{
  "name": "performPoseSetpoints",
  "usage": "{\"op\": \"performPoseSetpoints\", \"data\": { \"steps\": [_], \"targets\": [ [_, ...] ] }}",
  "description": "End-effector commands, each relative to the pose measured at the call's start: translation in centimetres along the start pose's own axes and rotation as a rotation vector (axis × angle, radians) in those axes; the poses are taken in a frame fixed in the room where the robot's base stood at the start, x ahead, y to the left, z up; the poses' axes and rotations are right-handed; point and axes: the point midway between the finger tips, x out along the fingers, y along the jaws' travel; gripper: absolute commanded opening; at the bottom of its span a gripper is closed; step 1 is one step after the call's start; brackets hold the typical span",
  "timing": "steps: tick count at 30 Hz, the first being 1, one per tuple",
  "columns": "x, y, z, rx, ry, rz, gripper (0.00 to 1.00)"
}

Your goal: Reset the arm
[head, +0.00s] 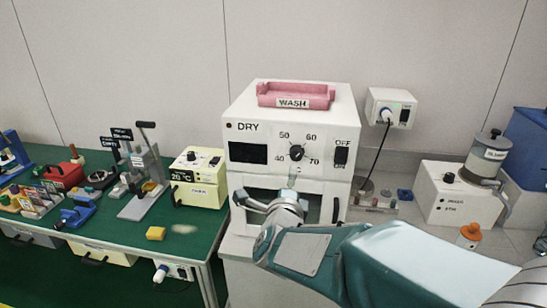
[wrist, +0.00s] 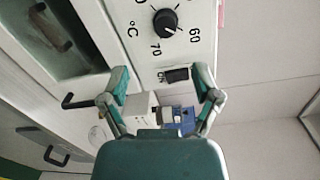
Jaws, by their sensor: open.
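My gripper (wrist: 161,82) is open in the wrist view, its two teal-padded fingers spread wide with nothing between them. Beyond the fingers are the front of the white dryer and its black dial (wrist: 165,22). In the head view my arm (head: 305,252) reaches in from the lower right, bent in front of the lower part of the white dryer marked DRY (head: 262,152). It covers part of the dryer's lower window. The gripper's fingertips are hard to make out there.
A pink WASH tray (head: 294,90) sits on top of the dryer. A cream 20 °C box (head: 198,184) and a press (head: 142,172) stand on the green table to the left. A wall socket (head: 391,107), a white machine (head: 455,200) and a blue box (head: 532,135) are to the right.

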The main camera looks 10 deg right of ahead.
Motion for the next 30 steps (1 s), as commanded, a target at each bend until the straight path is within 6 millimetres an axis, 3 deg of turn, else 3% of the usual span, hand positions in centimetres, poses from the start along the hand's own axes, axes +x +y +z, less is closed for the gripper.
{"op": "performPoseSetpoints", "data": {
  "steps": [8, 14, 20, 24, 30],
  "targets": [
    [-3.3, -0.4, 0.9, -0.401, -0.261, 0.196, 0.81],
    [-7.6, 0.3, -0.1, -0.770, -0.467, 0.324, 0.81],
    [-12.8, 1.6, -3.1, -1.152, -0.662, 0.455, 0.81],
    [-16.8, 2.5, -6.3, -1.408, -0.793, 0.562, 0.81],
    [-21.5, 3.3, -10.4, -1.662, -0.942, 0.705, 0.81]
  ]
}}
